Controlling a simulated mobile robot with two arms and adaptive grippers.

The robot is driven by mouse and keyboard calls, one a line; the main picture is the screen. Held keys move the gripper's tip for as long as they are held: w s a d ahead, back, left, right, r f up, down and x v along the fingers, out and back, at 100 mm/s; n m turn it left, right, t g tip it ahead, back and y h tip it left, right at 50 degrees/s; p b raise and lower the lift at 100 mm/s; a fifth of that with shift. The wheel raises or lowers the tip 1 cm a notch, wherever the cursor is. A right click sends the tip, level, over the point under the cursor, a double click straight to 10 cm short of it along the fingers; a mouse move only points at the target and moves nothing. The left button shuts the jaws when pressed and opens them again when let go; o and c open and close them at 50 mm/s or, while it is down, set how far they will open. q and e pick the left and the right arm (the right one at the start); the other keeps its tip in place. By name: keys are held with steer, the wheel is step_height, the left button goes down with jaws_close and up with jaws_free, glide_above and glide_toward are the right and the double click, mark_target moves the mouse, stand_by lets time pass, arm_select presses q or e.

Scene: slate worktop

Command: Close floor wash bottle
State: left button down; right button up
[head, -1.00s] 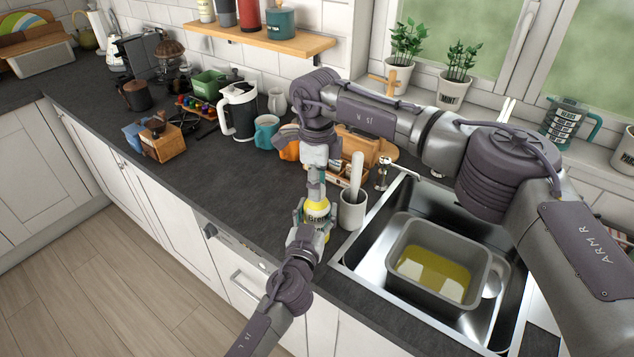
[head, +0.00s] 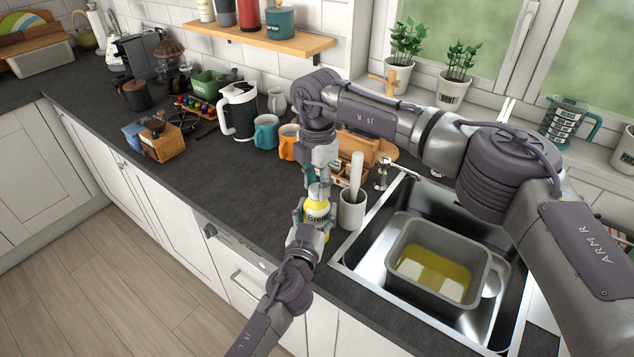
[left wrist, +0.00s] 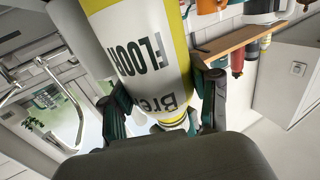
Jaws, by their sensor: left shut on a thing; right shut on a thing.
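The floor wash bottle (head: 317,211), yellow and white with dark lettering, stands upright on the worktop left of the sink. My left gripper (head: 314,216) is shut around its body from the front. In the left wrist view the bottle (left wrist: 145,55) fills the middle upside down, with the lettering "FLOOR" and the left gripper's fingers (left wrist: 163,112) on either side. My right gripper (head: 318,184) points down from above and is shut at the bottle's top, on the cap. The cap is mostly hidden by its fingers, so how it sits on the neck cannot be told.
A white cup (head: 352,212) with a white handle sticking out stands close right of the bottle. The sink (head: 409,196) holds a grey basin (head: 476,296) of yellow liquid. Orange (head: 288,147) and teal (head: 265,133) mugs stand behind. The worktop left of the bottle is clear.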

steer(key=m, duration=1)
steer(key=o, duration=0.7)
steer(key=shift+r, duration=2.2)
steer(key=shift+c, duration=0.5)
